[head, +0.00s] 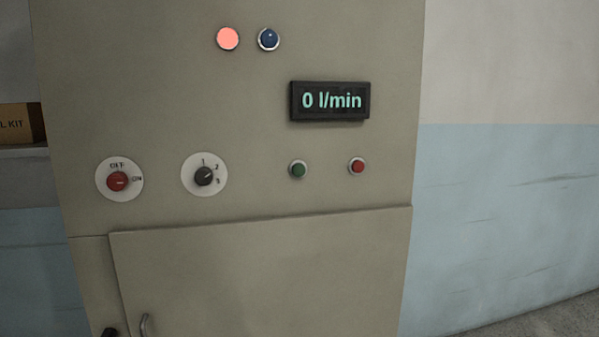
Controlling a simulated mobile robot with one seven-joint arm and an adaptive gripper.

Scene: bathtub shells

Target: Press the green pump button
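My gripper is not in the head view.
A red OFF/ON rotary switch (118,181) is far left. A lit reddish lamp (228,38) and a dark blue lamp (268,39) are on top. Below is a closed door (270,270) with a handle (145,325). A cardboard box (22,123) sits on a shelf at left.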

